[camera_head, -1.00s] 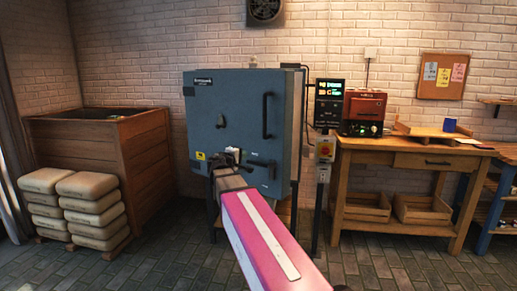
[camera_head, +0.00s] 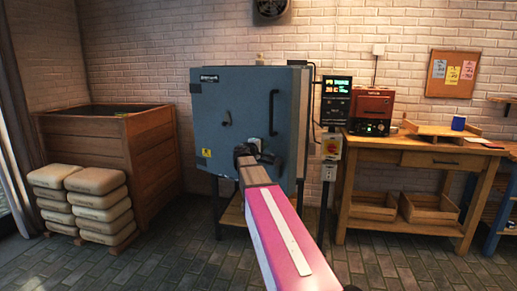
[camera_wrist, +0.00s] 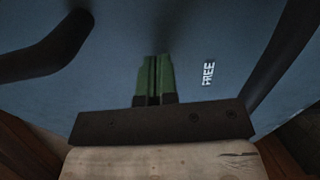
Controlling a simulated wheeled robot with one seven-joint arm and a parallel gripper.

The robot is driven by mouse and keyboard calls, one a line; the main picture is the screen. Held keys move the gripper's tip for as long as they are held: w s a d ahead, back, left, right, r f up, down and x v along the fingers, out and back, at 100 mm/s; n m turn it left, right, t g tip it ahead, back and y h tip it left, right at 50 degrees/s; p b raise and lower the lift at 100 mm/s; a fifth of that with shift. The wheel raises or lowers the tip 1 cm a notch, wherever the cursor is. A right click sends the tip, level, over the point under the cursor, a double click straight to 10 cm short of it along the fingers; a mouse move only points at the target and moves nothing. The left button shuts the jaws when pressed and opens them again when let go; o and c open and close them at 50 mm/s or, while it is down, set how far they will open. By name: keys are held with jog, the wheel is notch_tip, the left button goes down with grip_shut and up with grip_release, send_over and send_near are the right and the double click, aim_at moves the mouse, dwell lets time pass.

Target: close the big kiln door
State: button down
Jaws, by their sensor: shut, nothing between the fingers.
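The big kiln (camera_head: 238,95) is a blue-grey box on a stand, its front door showing a dark vertical handle (camera_head: 273,114) at right. The door lies over the front; I cannot tell whether it is fully flush. My gripper (camera_head: 250,150) is in front of the door's lower right part, below and left of the handle. In the wrist view my green fingers (camera_wrist: 154,78) are shut together and empty, pointing at the blue door surface (camera_wrist: 150,30). A white "FREE" label (camera_wrist: 208,74) is right of them. I cannot tell whether the fingertips touch the door.
A control box (camera_head: 335,102) on a post stands right of the kiln. Beyond it are a wooden workbench (camera_head: 403,144) and a small red kiln (camera_head: 372,104). A wooden bin (camera_head: 155,152) and stacked bags (camera_head: 88,210) are at left.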

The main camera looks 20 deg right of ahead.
jog(key=shift+w+d, duration=0.3)
jog(key=shift+d, duration=0.15)
